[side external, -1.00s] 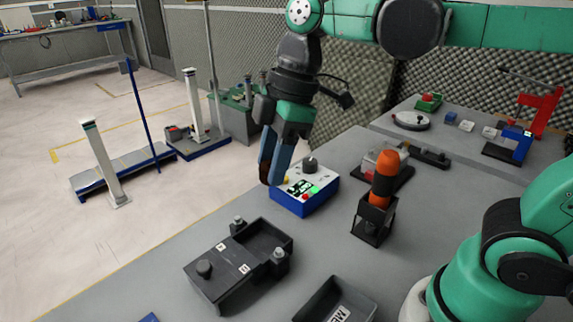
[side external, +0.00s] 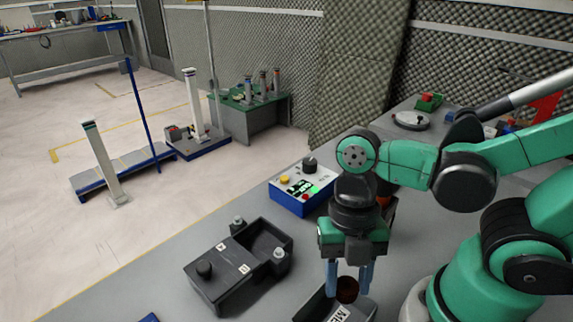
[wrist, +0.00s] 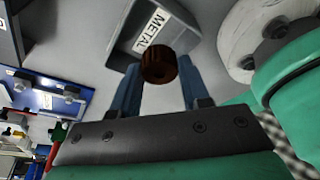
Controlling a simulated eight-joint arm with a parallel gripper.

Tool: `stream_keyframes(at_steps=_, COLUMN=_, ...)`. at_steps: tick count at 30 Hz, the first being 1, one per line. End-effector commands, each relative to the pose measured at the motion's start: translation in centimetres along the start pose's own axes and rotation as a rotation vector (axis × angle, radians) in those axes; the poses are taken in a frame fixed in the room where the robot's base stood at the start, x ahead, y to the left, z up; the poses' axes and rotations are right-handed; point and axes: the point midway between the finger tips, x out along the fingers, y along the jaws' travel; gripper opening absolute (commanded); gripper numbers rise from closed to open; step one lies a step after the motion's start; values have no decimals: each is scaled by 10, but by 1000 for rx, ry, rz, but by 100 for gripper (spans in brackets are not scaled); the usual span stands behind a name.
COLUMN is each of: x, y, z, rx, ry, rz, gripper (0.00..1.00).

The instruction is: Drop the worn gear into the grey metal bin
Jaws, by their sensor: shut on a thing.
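My gripper (side external: 348,280) points down over the grey metal bin (side external: 310,308) at the bottom of the side view. Its blue fingers are shut on the worn gear (side external: 347,289), a dark rusty-brown round part. In the wrist view the gear (wrist: 159,65) sits between the fingertips. The bin (wrist: 184,42), with a white "METAL" label (wrist: 150,31), lies just beyond the gear there. In the side view the gear overlaps the bin's opening, and the gripper and gear hide part of the bin. The height between gear and bin is hard to tell.
A black fixture tray with knobs (side external: 235,270) stands left of the bin. A blue control box (side external: 303,190) with buttons is behind it. My arm hides the orange-topped holder.

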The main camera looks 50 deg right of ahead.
Motion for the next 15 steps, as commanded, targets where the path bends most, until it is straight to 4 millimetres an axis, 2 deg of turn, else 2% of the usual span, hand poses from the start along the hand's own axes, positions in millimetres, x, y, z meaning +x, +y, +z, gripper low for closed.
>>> stream_keyframes(at_steps=6, x=16, y=1, z=5, rx=1, ry=0, rz=1, gripper=0)
stream_keyframes(at_steps=15, x=24, y=0, z=6, rx=2, ry=0, rz=1, gripper=0)
